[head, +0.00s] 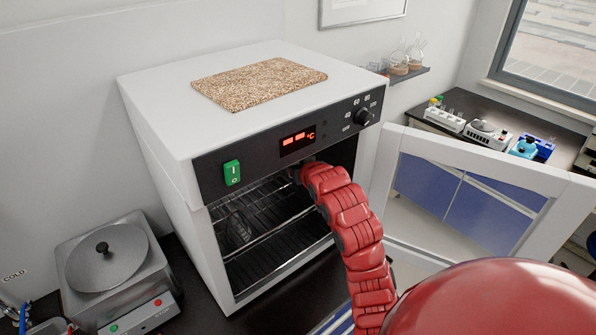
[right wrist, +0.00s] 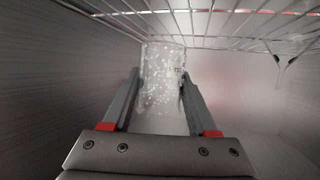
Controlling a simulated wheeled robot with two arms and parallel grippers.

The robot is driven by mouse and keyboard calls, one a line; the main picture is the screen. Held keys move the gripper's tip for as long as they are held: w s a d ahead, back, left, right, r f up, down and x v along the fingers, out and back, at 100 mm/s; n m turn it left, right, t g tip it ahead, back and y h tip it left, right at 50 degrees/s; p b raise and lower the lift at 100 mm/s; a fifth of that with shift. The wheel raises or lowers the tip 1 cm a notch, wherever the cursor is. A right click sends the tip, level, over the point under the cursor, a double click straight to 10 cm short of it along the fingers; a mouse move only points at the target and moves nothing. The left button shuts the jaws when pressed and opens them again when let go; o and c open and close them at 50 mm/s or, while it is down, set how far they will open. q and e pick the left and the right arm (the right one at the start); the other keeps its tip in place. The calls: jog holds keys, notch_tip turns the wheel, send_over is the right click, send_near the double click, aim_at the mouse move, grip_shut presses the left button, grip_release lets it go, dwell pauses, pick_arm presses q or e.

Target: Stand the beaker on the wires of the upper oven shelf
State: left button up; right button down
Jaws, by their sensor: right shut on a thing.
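The right wrist view shows the clear, speckled beaker (right wrist: 160,95) between the two fingers of my right gripper (right wrist: 160,77), which is shut on it. Shelf wires (right wrist: 215,20) run across the top of that view, close to the beaker's end; I cannot tell whether they touch. In the head view the white oven (head: 172,150) is open, and my red right arm reaches in under its control panel, which hides the gripper. The upper shelf (head: 262,196) shows at the left of the opening. A faint dark shape by its wires is unclear. My left gripper is not in view.
The oven door (head: 480,158) stands wide open to the right of my arm. A cork mat (head: 260,83) lies on the oven top. A heating bath (head: 105,262) with a lid stands at the left. A lower rack (head: 280,250) is inside the oven.

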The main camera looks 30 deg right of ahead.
jog(key=shift+w+d+f, duration=0.15)
jog(key=shift+w+d, duration=0.55)
jog(key=shift+d, duration=0.05)
jog(key=shift+d+f, duration=0.1)
jog(key=shift+f+b, duration=0.3)
jog(key=shift+f, duration=1.35)
jog(key=shift+f, duration=0.1)
jog(key=shift+c, duration=0.9)
grip_release()
